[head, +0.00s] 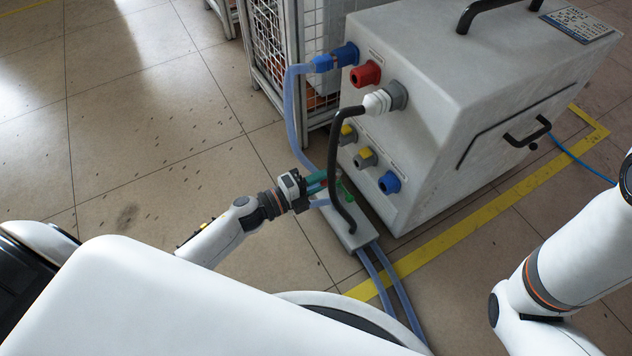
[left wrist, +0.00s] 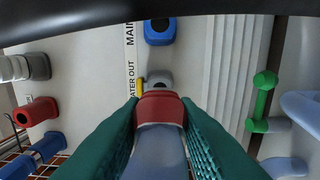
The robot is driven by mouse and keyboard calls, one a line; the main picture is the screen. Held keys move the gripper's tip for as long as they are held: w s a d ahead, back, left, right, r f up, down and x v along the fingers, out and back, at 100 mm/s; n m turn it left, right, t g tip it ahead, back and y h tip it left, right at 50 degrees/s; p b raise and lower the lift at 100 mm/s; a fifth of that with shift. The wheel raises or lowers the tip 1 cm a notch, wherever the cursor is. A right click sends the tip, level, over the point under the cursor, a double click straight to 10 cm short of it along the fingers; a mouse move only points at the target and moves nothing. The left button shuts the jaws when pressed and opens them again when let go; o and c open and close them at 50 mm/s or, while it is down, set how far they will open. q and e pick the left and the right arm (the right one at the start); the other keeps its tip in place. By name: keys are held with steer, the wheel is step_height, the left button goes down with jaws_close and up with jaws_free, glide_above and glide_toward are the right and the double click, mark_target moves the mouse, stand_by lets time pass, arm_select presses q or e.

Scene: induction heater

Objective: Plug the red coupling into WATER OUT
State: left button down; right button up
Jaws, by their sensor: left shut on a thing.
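My left gripper (head: 318,183) is low in front of the machine's front panel in the head view. In the left wrist view its green fingers (left wrist: 160,125) are shut on the red coupling (left wrist: 162,104), which has a translucent bluish hose behind it. The grey WATER OUT socket (left wrist: 160,78), with a yellow tab, appears just beyond the coupling's front and is partly hidden by it. I cannot tell whether they touch. In the head view this socket (head: 365,158) is the middle one of the lower row. My right gripper is out of view.
A blue socket (head: 389,182) sits beside WATER OUT. Above are a red socket (head: 366,74), a plugged blue coupling (head: 335,58) and a grey connector (head: 386,97). Its black cable (head: 334,165) hangs close to my left gripper. A green-handled valve (left wrist: 262,100) stands nearby.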

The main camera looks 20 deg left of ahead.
mark_target(340, 171)
arm_select(q)
steer(key=shift+x, duration=2.2)
stand_by(0.4)
steer(key=shift+w+d, duration=0.3)
steer(key=shift+w, duration=0.1)
stand_by(0.3)
steer(key=c, duration=1.1)
jaws_free()
steer(key=shift+o, duration=0.2)
